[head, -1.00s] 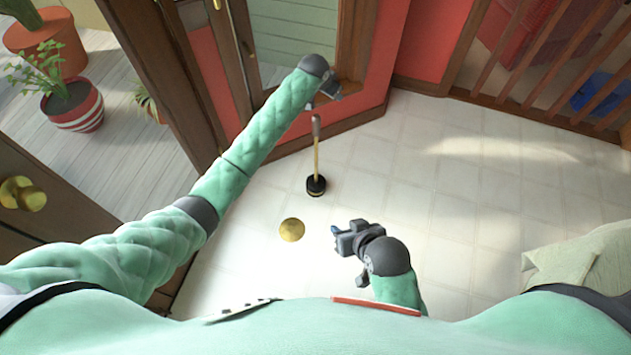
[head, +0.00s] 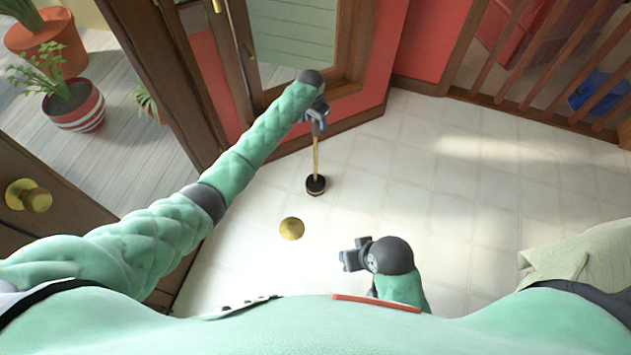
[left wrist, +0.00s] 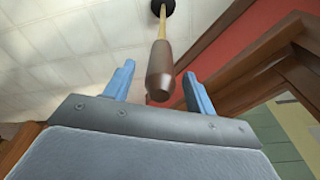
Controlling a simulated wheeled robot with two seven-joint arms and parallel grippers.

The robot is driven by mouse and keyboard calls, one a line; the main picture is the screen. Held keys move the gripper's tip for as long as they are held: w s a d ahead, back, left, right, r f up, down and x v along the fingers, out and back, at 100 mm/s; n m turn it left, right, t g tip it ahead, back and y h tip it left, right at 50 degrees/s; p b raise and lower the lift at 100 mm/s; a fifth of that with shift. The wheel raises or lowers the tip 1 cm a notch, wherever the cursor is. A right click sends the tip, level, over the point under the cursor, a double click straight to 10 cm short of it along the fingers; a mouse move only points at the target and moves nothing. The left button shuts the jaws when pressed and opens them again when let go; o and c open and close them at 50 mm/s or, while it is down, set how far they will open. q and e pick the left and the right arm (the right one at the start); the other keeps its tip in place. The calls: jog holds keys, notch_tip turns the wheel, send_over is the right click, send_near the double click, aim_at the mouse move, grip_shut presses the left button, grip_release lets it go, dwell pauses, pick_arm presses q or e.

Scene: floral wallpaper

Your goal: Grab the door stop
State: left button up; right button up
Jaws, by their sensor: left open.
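The door stop is an upright brass rod (head: 316,160) with a round black base on the floor and a brown handle on top. My left gripper (head: 317,112) is at its top end and partly hides the handle in the head view. In the left wrist view, the brown handle (left wrist: 160,72) lies between the two blue fingers of my left gripper (left wrist: 158,69), which are spread apart. Clear gaps show on both sides, so the fingers are not closed on it. My right gripper (head: 351,257) is low over the floor, away from the door stop; its finger opening is unclear.
A gold dome (head: 292,229) sits on the pale tiled floor near the base. A wood-framed door and red wall stand behind. A brown door with a gold knob (head: 28,195) is at left. A pale cloth (head: 580,255) lies at right. Floor between is clear.

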pick_arm(q)
jog(key=shift+w+f, duration=0.1)
jog(key=shift+f, duration=1.05)
grip_shut()
dwell(0.4)
jog(key=shift+w+d+r, duration=0.1)
jog(key=shift+w+r, duration=0.05)
